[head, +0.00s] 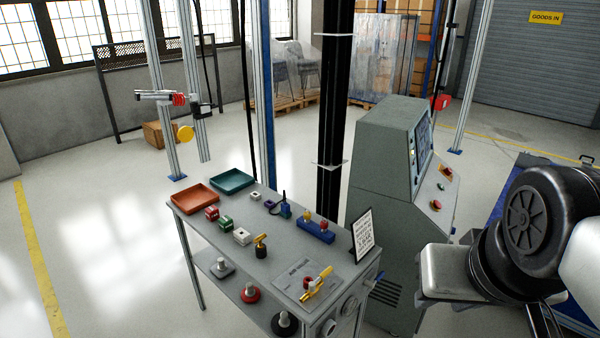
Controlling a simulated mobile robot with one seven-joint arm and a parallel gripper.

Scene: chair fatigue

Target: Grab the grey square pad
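Two small pale grey square blocks stand on the grey table: one (242,236) near the middle beside the red and green blocks, and a smaller one (257,194) farther back. Each has a dark mark on top. I cannot tell for sure which is the grey square pad. A round grey pad with a stem (222,268) is on the table's lower shelf. Part of my arm shows at the right, over the floor and apart from the table. My gripper's fingers are not in view.
On the table (190,221) are an orange tray (194,197), a teal tray (232,180), a blue holder (317,232), a yellow-handled tool (317,284) and a standing sign (363,235). A grey console (385,190) stands close on the right. Floor is clear at left.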

